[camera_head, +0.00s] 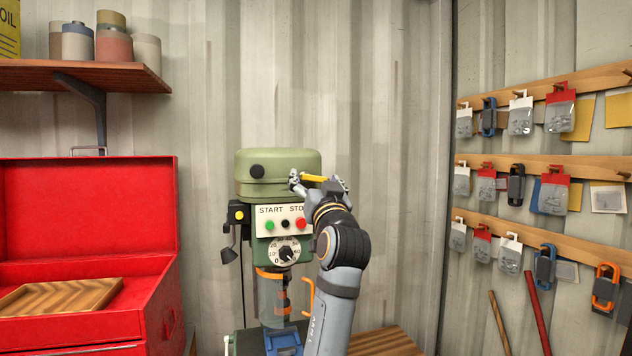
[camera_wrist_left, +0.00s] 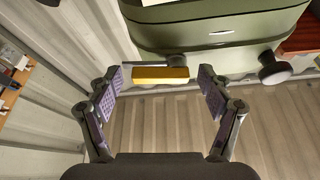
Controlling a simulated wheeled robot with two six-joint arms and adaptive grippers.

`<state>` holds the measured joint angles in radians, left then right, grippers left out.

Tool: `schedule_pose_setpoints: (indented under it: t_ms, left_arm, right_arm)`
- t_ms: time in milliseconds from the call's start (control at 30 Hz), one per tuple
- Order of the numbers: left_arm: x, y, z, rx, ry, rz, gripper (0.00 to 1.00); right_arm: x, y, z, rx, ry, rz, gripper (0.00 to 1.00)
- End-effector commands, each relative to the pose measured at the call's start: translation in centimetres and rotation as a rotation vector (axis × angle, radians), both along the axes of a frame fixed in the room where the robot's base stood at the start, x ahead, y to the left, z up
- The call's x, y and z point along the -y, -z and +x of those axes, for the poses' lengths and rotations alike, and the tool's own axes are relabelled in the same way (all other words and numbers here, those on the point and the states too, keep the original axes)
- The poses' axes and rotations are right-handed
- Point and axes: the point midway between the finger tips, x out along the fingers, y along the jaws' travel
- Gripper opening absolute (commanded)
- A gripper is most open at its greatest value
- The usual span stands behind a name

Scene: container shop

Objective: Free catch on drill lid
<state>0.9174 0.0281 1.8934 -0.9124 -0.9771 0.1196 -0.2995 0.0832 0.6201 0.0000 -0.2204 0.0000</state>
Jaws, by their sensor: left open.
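The drill (camera_head: 284,222) stands against the corrugated wall with its rounded green lid (camera_head: 277,163) down on top. A yellow catch (camera_head: 314,178) sits at the lid's lower right side; it also shows in the left wrist view (camera_wrist_left: 160,75), beside the green lid (camera_wrist_left: 215,30). My left gripper (camera_head: 317,183) is at the catch. In the left wrist view its two fingers (camera_wrist_left: 160,82) are open, one on each side of the catch, with clear gaps on both sides. My right gripper is in neither view.
A black knob (camera_head: 257,171) sticks out of the lid's front. Start and stop buttons (camera_head: 284,224) and a dial are below the lid. An open red toolbox (camera_head: 90,210) is at left, under a shelf (camera_head: 85,76). Pegboard rails (camera_head: 540,168) hang at right.

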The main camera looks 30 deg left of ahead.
Motion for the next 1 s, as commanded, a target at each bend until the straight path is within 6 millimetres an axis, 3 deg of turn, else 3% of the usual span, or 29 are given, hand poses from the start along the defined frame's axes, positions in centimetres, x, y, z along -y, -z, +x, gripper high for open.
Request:
schedule_pose_setpoints:
  t_ms: [267, 600, 1000]
  left_arm:
    - [0.8, 0.4, -0.6, 0.002, 0.004, -0.001, 0.79]
    - [4.5, 2.7, -4.2, 0.0, 0.004, -0.003, 0.79]
    - [4.9, 2.9, -4.8, 0.0, 0.0, 0.0, 0.79]
  right_arm:
    - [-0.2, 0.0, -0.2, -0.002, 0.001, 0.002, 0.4]
    - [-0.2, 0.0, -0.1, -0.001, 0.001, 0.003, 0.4]
    - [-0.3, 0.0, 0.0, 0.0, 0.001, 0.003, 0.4]
